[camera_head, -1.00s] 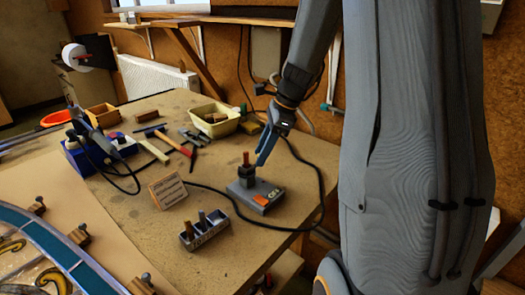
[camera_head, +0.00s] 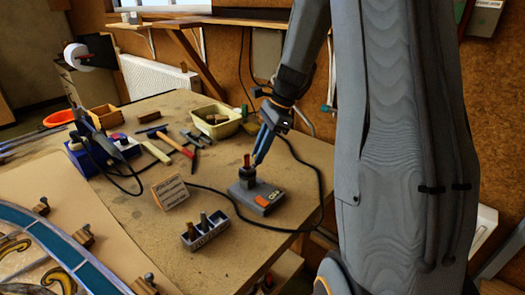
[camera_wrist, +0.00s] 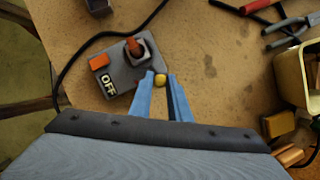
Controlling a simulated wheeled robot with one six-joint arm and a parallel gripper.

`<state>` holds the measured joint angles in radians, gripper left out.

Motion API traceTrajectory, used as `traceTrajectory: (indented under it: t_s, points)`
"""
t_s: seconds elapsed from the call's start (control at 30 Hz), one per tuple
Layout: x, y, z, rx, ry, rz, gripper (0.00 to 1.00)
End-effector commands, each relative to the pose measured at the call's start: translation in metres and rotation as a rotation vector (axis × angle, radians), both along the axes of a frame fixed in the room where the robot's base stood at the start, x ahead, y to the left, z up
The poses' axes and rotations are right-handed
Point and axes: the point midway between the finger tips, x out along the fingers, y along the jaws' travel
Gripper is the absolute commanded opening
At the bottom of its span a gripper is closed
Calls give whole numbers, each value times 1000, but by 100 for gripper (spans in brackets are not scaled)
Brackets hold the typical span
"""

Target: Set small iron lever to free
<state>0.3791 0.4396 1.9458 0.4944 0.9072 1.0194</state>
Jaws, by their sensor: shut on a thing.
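A grey box (camera_head: 262,197) with an orange patch stands on the workbench. In the wrist view the box (camera_wrist: 122,84) reads "OFF" beside an orange block (camera_wrist: 99,62). A dark collar (camera_head: 246,177) on it holds an upright rust-brown stick (camera_head: 247,160); the stick also shows in the wrist view (camera_wrist: 133,47). My gripper (camera_head: 259,159) reaches down beside the collar. How the knob joins the lever is hidden, and I cannot tell the lever's setting.
A black cable (camera_head: 322,190) loops around the box. A grey holder with pegs (camera_head: 207,236) and a small sign (camera_head: 169,192) stand left of it. A cream tub (camera_head: 218,121) and hand tools (camera_head: 178,143) lie behind. Bare bench lies between.

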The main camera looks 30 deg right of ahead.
Motion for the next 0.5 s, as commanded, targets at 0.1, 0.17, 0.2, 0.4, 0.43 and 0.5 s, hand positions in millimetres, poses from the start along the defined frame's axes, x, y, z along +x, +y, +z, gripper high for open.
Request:
traceTrajectory:
  t_s: [0.1, 0.17, 0.2, 0.4, 0.43, 0.5]
  points:
    - [6, 5, 1, 0, 0, 107, 0]
    - [9, 7, 2, 1, 0, 165, 0]
    - [11, 8, 1, 0, 0, 201, 0]
    - [20, 17, 1, 0, -1, 392, 0]
    - [21, 19, 1, 0, 0, 421, 0]
    - [23, 23, 1, 0, -2, 488, 0]
